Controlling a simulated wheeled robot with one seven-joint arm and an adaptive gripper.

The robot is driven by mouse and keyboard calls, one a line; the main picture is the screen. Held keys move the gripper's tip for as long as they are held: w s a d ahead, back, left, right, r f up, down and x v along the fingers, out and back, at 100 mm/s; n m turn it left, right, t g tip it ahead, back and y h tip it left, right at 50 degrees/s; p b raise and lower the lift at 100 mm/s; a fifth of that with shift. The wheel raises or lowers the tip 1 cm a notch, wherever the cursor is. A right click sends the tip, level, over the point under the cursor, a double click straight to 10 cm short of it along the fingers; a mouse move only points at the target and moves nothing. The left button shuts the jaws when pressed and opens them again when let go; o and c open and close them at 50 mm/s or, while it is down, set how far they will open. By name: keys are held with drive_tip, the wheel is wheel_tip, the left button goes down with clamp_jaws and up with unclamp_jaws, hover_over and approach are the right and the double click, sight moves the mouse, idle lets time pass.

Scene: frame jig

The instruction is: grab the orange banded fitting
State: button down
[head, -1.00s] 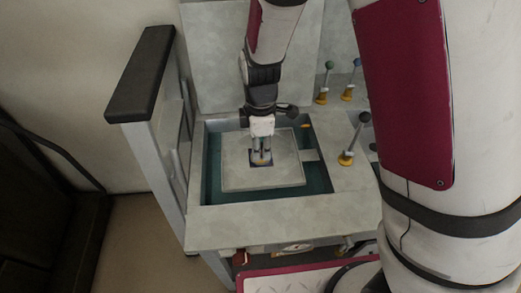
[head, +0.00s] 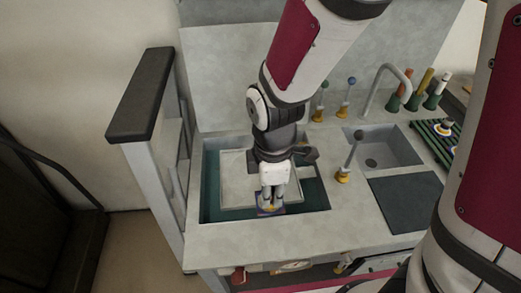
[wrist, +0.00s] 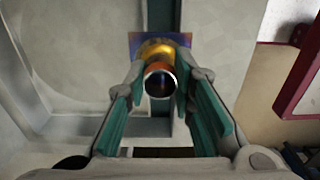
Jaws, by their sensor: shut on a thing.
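The orange banded fitting (wrist: 157,52) is between the fingers of my gripper (wrist: 160,92) in the wrist view. It has a dark, open round end, an orange band, a gold body and a blue-purple square base. My gripper is shut on it, with a green-lined finger on each side. In the head view my gripper (head: 271,198) points down near the front of the recess, and the blue base of the fitting (head: 267,211) shows at the fingertips. The fingers hide most of its body there. I cannot tell its exact height above the recess.
A pale slab (head: 232,180) lies in the green-walled recess (head: 212,208). A knobbed lever (head: 350,160) stands to the right, by a sink (head: 378,150) and a dark board (head: 405,202). Two more levers and a curved tap are behind. A black-topped rail (head: 143,95) borders the left.

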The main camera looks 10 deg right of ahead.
drive_tip(key=shift+s+d+r+p, duration=0.1)
drive_tip(key=shift+s+r+p, duration=0.1)
drive_tip(key=shift+s, duration=0.45)
drive_tip(key=shift+s+d+r+p, duration=0.1)
drive_tip(key=shift+s+p, duration=0.1)
drive_tip(key=shift+s, duration=0.4)
drive_tip(key=s+p, duration=0.1)
drive_tip(key=p, duration=0.2)
drive_tip(key=s+p, duration=0.1)
drive_tip(key=p, duration=0.2)
drive_tip(key=shift+d, duration=0.1)
